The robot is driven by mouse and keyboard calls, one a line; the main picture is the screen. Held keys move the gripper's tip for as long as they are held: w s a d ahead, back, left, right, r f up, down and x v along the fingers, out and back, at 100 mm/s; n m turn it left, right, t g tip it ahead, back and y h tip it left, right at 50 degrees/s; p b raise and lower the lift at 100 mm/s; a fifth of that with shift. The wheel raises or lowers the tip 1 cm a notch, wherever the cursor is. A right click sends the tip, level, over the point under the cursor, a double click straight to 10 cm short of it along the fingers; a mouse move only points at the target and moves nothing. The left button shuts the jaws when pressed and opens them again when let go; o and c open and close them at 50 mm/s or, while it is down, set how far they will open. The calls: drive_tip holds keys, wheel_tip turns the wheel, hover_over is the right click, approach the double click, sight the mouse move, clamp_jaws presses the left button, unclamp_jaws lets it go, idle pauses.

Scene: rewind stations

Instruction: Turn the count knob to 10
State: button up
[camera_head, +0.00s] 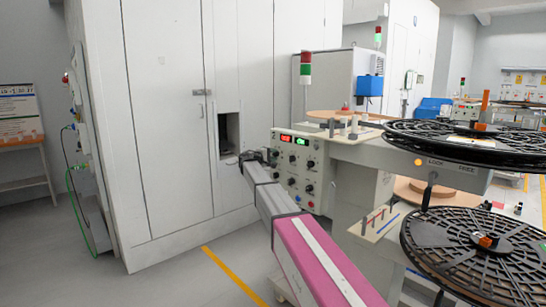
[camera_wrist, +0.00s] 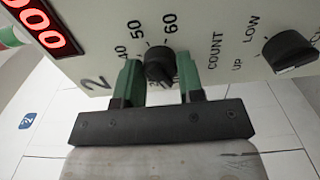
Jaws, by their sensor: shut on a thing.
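The control panel (camera_head: 301,179) stands left of the reel machine, with several black knobs and switches on its face. In the wrist view, a black knob (camera_wrist: 158,66) sits on the cream panel face, with the printed numbers 40, 50 and 60 around it. My gripper (camera_wrist: 161,82) has its two green fingers on either side of this knob and is shut on it. The knob's pointer direction is hard to read. The word COUNT is printed to its right. In the head view my gripper (camera_head: 262,157) is at the panel's left edge, and the held knob is hidden.
A second black knob (camera_wrist: 289,51) sits to the right, near LOW and UP. A red display (camera_wrist: 43,24) is at the upper left. In the head view, black reels (camera_head: 470,255) stand at right and a tall white cabinet (camera_head: 160,110) stands left of the panel.

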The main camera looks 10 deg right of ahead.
drive_tip(key=o, duration=0.9)
drive_tip(key=v, duration=1.1)
drive_tip(key=s+d+f+m+g+y, duration=0.1)
drive_tip(key=s+d+f+g+y, duration=0.1)
drive_tip(key=s+d+f, duration=0.35)
drive_tip(key=s+d+f+m+g+y, duration=0.1)
drive_tip(key=s+d+f+g+y, duration=0.15)
drive_tip(key=s+f, duration=0.6)
drive_tip(key=s+d+f+m+g+y, duration=0.1)
drive_tip(key=s+d+f, duration=0.4)
drive_tip(key=f, duration=0.4)
drive_tip(key=s+f+m+g+y, duration=0.1)
drive_tip(key=s+f+y, duration=0.2)
drive_tip(key=s, duration=0.6)
drive_tip(key=s+d+f+m+g+y, duration=0.1)
drive_tip(key=s+f+m+g+y, duration=0.1)
drive_tip(key=s+f, duration=0.4)
drive_tip(key=s+f+m+g+y, duration=0.1)
drive_tip(key=s+f+y, duration=0.3)
drive_tip(key=s, duration=0.8)
drive_tip(key=shift+s+d+f+g, duration=0.15)
drive_tip(key=shift+s+f+g, duration=0.15)
drive_tip(key=shift+f+g, duration=0.35)
